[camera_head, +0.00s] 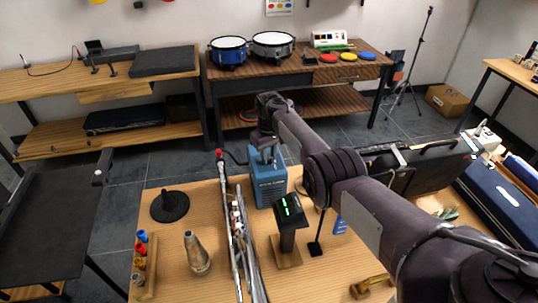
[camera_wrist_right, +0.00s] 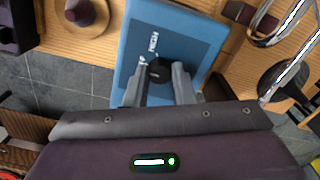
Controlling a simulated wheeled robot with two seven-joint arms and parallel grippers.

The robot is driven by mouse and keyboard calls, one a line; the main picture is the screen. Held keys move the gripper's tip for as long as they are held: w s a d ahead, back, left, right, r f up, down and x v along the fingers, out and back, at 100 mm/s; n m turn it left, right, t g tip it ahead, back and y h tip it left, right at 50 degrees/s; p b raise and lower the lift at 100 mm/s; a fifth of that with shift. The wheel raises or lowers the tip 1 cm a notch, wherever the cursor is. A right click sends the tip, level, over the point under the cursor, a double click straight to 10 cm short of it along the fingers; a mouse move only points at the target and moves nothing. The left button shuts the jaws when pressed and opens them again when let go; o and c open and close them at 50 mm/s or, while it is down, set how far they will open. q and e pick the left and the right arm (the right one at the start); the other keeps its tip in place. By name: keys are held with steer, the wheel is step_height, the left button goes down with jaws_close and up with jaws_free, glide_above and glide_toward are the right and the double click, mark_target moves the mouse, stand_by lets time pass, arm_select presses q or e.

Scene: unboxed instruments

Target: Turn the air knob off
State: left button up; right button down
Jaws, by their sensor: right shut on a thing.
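The air knob (camera_wrist_right: 160,70) is a round black dial on the face of a blue box (camera_wrist_right: 192,30). In the head view the blue box (camera_head: 271,188) stands on the wooden table, partly behind my right arm. My right gripper (camera_wrist_right: 158,80) has its two grey fingers on either side of the knob, shut on it. In the head view my right gripper (camera_head: 267,152) is over the top of the box, and the knob is hidden. Small white lettering shows beside the knob; I cannot read its setting. My left gripper is in neither view.
Long silver wind-instrument tubes (camera_head: 238,235) lie just left of the box. A black stand with a green display (camera_head: 288,212) is in front of it. A black round base (camera_head: 169,206) and a cone-shaped mute (camera_head: 196,254) stand farther left. An open black case (camera_head: 420,168) is at right.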

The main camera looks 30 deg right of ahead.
mark_target(269, 158)
steer(key=shift+w+r, duration=0.1)
steer(key=shift+r, duration=0.05)
steer(key=c, duration=1.2)
jaws_free()
steer(key=shift+r, duration=3.8)
